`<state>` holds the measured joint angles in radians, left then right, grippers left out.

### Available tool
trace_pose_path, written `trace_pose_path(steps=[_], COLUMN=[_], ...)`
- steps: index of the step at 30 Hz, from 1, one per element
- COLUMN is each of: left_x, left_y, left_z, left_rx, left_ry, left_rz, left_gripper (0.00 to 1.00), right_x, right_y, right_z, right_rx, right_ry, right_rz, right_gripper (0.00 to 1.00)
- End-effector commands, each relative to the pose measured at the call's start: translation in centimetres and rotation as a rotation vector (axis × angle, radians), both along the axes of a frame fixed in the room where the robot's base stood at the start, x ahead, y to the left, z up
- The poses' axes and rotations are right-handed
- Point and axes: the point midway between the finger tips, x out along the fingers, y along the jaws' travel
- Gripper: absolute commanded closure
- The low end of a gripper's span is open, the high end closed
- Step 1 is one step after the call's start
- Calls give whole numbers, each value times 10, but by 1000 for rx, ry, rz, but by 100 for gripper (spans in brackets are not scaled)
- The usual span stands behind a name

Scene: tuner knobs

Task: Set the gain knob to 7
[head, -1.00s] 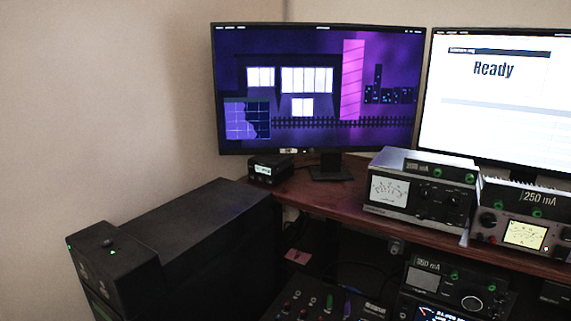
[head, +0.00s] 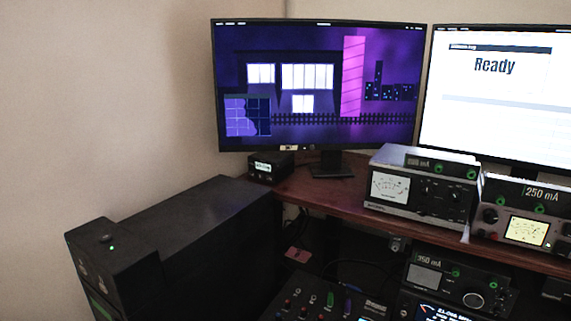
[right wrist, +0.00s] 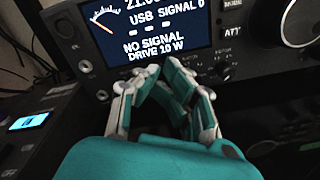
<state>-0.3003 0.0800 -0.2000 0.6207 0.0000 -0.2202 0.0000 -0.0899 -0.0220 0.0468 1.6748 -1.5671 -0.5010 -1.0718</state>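In the right wrist view a black radio has a lit display (right wrist: 150,30) reading "USB SIGNAL 0", "NO SIGNAL" and "DRIVE 10 W". Small knobs sit below it, one at the left (right wrist: 102,95) and one at the right (right wrist: 223,70). A large dial (right wrist: 298,20) is at the upper right. I cannot read a gain label or a knob setting. My right gripper (right wrist: 168,72) is at the panel just under the display, its fingertips close together. They hide whatever is between them, so I cannot tell whether they hold a knob. My left gripper is not in view.
In the head view a wooden desk (head: 330,200) carries two monitors, with a meter box (head: 420,190) and a cream-dial meter unit (head: 527,230) on it. Below are more panels with knobs (head: 472,299). A black cabinet (head: 190,240) stands at the left.

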Motion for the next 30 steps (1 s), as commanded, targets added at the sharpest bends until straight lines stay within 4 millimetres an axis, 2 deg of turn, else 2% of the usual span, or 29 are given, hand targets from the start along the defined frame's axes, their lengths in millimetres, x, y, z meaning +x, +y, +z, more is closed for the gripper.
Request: trace_pose_path(steps=[19,30], left_x=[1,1], left_y=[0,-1], left_z=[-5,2], left_rx=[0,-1], left_ry=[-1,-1], left_rz=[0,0], left_gripper=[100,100], right_x=[-7,-9], right_y=[-10,-12], right_z=[-9,-2], right_rx=[1,2], right_ry=[8,7], right_rz=[-4,0], right_gripper=[100,100])
